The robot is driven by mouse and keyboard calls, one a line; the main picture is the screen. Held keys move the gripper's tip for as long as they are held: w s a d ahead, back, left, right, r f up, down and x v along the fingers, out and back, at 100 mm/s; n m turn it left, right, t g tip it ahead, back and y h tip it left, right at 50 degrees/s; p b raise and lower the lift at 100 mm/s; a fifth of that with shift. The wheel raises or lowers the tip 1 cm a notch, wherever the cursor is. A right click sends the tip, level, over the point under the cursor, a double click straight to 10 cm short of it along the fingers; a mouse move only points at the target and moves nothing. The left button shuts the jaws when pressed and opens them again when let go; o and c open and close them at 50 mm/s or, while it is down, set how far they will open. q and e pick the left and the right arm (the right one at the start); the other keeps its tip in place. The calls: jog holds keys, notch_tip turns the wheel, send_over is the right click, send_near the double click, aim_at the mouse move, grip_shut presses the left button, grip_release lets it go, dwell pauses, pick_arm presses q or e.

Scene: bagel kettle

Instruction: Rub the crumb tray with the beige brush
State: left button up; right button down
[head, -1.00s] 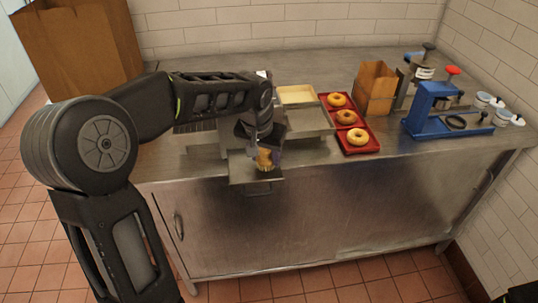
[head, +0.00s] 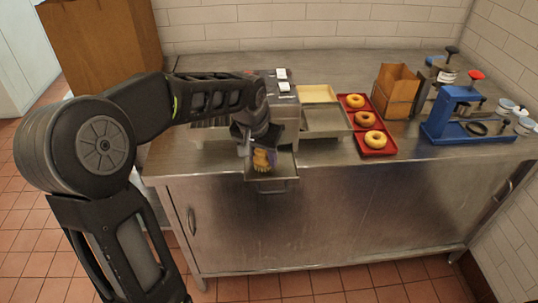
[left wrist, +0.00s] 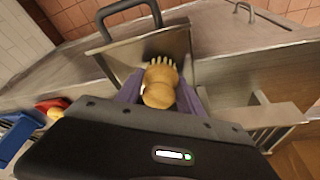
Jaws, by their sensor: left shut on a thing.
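The crumb tray (head: 285,169) is a shallow metal tray with a handle, sticking out from the grey metal appliance (head: 283,113) past the counter's front edge. It also shows in the left wrist view (left wrist: 120,57). My left gripper (head: 258,152) is shut on the beige brush (head: 263,163), over the left half of the tray. In the left wrist view the brush (left wrist: 160,86) has a rounded wooden body between the purplish fingers, with pale bristles pointing at the tray. I cannot tell whether the bristles touch it. My right gripper is out of view.
Right of the appliance are a metal tray (head: 324,121), a red tray (head: 377,151) with three bagels, a paper bag (head: 396,91) and a blue press (head: 452,115). The counter's front right is clear.

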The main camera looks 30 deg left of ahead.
pick_arm(q)
jog(key=shift+s+a, duration=0.5)
jog(key=shift+a, duration=0.25)
jog(key=shift+a+r+p, duration=0.1)
jog(key=shift+r+p, duration=0.3)
jog(key=shift+r, duration=0.1)
jog(key=p+v, duration=0.1)
jog(key=v, duration=0.1)
jog(key=p+v, duration=0.1)
jog(key=shift+w+a+r+p, duration=0.1)
jog(key=shift+w+r+p, duration=0.25)
jog(key=shift+r, duration=0.1)
jog(key=shift+r+p, duration=0.45)
jog(key=shift+r, duration=0.2)
jog(key=shift+f, duration=0.1)
